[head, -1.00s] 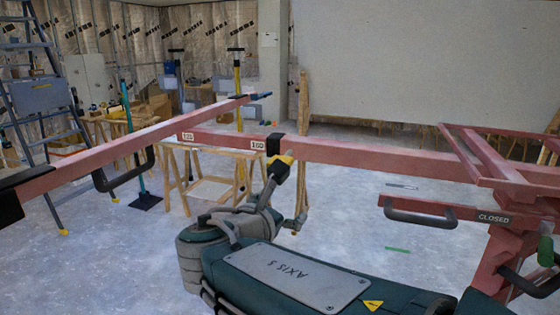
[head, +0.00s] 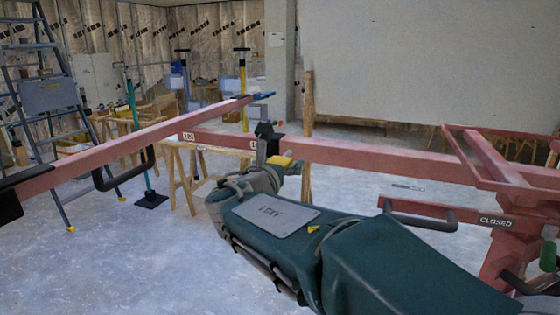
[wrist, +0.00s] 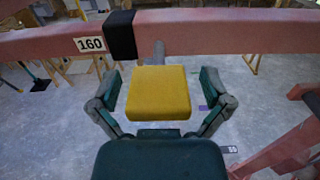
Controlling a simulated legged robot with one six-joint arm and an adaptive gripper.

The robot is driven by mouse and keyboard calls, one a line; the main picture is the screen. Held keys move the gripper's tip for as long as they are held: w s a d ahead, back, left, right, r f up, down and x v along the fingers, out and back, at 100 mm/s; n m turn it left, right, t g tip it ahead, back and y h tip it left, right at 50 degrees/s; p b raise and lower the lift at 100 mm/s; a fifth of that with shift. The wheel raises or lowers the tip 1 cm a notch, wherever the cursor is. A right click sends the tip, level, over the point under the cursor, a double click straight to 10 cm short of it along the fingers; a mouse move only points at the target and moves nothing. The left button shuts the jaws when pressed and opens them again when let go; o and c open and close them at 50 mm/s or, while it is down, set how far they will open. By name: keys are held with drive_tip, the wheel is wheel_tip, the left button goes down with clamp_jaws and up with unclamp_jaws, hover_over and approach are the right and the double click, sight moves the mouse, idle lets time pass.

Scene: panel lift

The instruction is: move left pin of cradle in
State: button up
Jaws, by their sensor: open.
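The pink-red cradle's cross beam (head: 360,154) runs across the head view. In the wrist view, the beam (wrist: 220,30) lies ahead of my gripper and has a "160" label (wrist: 90,43) beside a black sleeve (wrist: 120,36). A yellow knob (wrist: 160,93), which looks like the pin's head, stands out from the beam on a grey stem (wrist: 160,53). In the head view the knob (head: 281,161) shows partly behind my gripper. My gripper (wrist: 160,90) is open, one finger on each side of the knob, with gaps left and right. The pin's far end is hidden.
A long red arm with a black handle (head: 124,172) extends at left. The lift's mast and "CLOSED" lever (head: 495,221) stand at right. Behind are a sawhorse (head: 185,180), a stepladder (head: 48,95) and a large pale panel (head: 430,60). The floor between is mostly open.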

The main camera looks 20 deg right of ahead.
sight(286, 155)
drive_tip(key=shift+w+d, duration=0.25)
drive_tip(key=shift+d, duration=0.1)
drive_tip(key=shift+a, duration=0.4)
drive_tip(key=c, duration=1.3)
drive_tip(key=shift+x, duration=1.75)
drive_tip(key=o, duration=1.3)
drive_tip(key=shift+s+a, duration=0.1)
drive_tip(key=shift+s, duration=0.05)
